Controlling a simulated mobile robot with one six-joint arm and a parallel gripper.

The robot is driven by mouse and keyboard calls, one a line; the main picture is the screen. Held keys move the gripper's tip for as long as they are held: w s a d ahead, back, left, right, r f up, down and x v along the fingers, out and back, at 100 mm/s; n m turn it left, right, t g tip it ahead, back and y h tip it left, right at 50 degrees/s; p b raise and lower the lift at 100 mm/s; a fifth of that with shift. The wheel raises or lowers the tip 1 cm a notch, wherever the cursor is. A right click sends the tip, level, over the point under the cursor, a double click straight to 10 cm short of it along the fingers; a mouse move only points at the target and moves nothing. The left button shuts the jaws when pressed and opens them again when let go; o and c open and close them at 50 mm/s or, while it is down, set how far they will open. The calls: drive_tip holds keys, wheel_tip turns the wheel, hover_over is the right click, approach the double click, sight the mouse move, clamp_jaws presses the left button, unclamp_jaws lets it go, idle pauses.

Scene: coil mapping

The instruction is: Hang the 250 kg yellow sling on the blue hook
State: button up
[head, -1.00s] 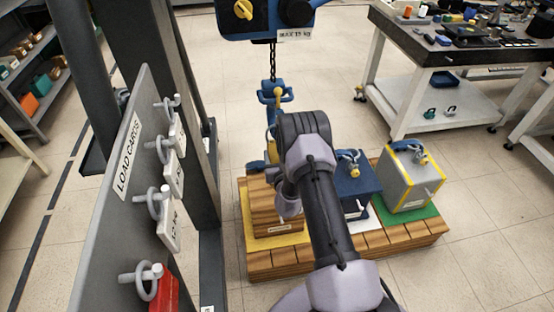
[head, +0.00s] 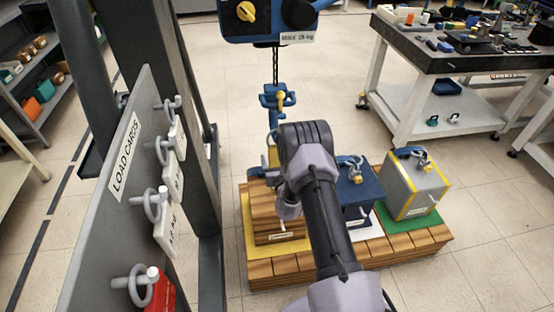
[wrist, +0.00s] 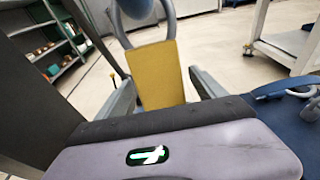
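The blue hook (head: 275,97) with its yellow latch hangs on a chain below the blue hoist. The yellow sling shows in the wrist view as a yellow plate (wrist: 159,76) under a grey ring (wrist: 172,22). A blue-grey part (wrist: 137,8) shows inside the ring, at the frame's top edge. I cannot tell for sure whether the ring sits around the hook or in front of it. My gripper (wrist: 165,85) has its fingers apart, one on each side of the plate, with a gap at the right. In the head view my arm hides most of the sling and gripper.
A load rack (head: 95,200) with pegs, grey rings and tags stands close on the left. Below the hook, a wooden crate (head: 280,220), a blue block (head: 359,195) and a grey block (head: 412,187) stand on a wooden pallet (head: 380,250). Floor is clear behind.

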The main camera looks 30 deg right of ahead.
drive_tip(key=p+v, duration=0.6)
drive_tip(key=v, duration=1.1)
drive_tip(key=shift+s, duration=0.25)
